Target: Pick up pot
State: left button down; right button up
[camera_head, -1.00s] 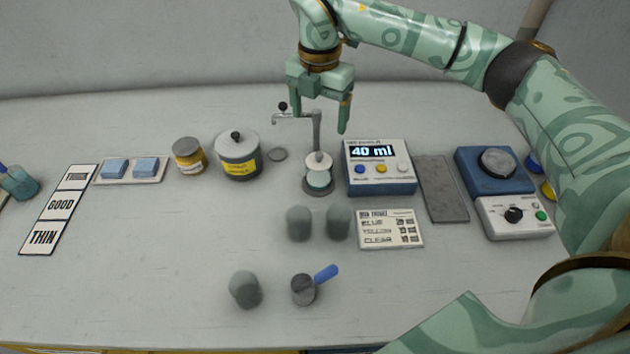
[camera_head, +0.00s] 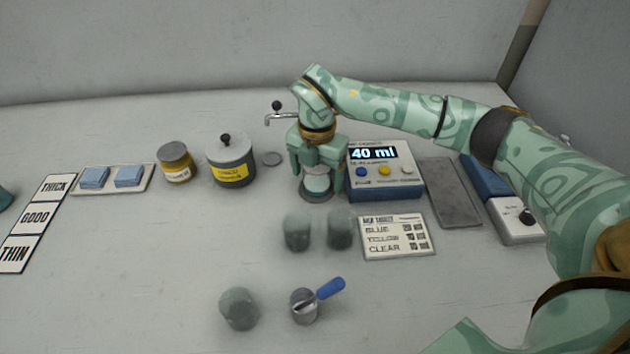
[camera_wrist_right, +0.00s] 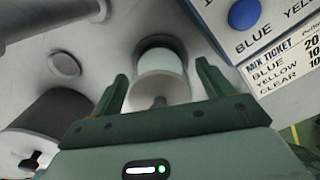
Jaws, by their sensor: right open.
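My left gripper is not in view.
The blue dispenser box reading 40 ml (camera_head: 385,182) stands close right of the gripper. The tap (camera_head: 281,117) rises behind. A grey lidded tub (camera_head: 231,165) and a yellow-labelled jar (camera_head: 176,163) stand left. Grey cups (camera_head: 297,232) stand in front. The front left table is clear.

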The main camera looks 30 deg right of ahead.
jog(key=shift+f, duration=0.1)
jog(key=shift+c, duration=1.2)
jog(key=c, duration=0.9)
jog(key=shift+o, duration=0.2)
